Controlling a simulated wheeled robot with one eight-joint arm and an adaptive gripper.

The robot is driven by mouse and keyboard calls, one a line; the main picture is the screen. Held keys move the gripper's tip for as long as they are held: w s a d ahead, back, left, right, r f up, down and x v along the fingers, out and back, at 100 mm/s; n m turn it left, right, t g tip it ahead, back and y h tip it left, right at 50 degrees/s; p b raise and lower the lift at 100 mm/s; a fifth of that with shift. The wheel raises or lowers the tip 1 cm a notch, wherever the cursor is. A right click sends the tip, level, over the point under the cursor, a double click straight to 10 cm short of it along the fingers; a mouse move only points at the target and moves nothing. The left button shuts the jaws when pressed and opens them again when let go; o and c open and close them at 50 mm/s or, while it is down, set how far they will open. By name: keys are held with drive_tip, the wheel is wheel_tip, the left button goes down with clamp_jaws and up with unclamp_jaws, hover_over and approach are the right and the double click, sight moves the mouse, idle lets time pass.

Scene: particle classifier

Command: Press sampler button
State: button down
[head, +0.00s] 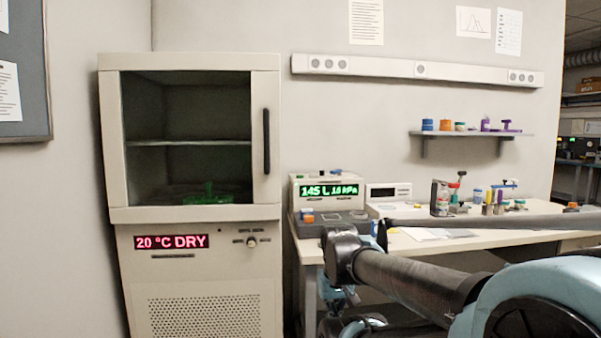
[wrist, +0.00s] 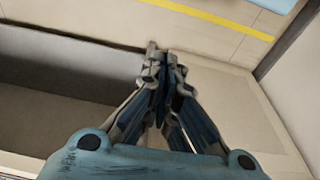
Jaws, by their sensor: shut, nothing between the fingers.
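A beige instrument with a green display reading about "145 L 16 kPa" (head: 327,190) stands at the left end of the workbench in the head view. It appears to be the sampler. Small coloured parts show on its top, but they are too small to tell which is a button. A dark grey unit (head: 335,218) with orange and blue pieces sits in front of it. My gripper (wrist: 161,50) is shut and empty in the wrist view, above a pale surface beside a dark recess. I cannot make out its fingertips in the head view, where my arm covers the bench front.
A drying cabinet (head: 104,150) with a "20 °C DRY" display stands left of the workbench (head: 420,243). Several small items and a second instrument (head: 388,193) occupy the bench. A wall shelf (head: 470,134) hangs above. A yellow stripe (wrist: 215,20) crosses the wrist view.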

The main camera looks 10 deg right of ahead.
drive_tip(key=w+r+t, duration=0.3)
drive_tip(key=w+r, duration=2.1)
drive_tip(key=w, duration=0.2)
drive_tip(key=w+r+t, duration=0.1)
drive_tip(key=w+r, duration=0.5)
drive_tip(key=w, duration=0.6)
drive_tip(key=w+r+t, duration=0.1)
drive_tip(key=w+r, duration=0.5)
drive_tip(key=w, duration=0.7)
drive_tip(key=w+r+t, duration=0.1)
drive_tip(key=w+r, duration=0.5)
drive_tip(key=w, duration=0.6)
drive_tip(key=shift+w+d+r+t, duration=0.15)
drive_tip(key=shift+w+r+t, duration=0.1)
drive_tip(key=shift+t, duration=0.15)
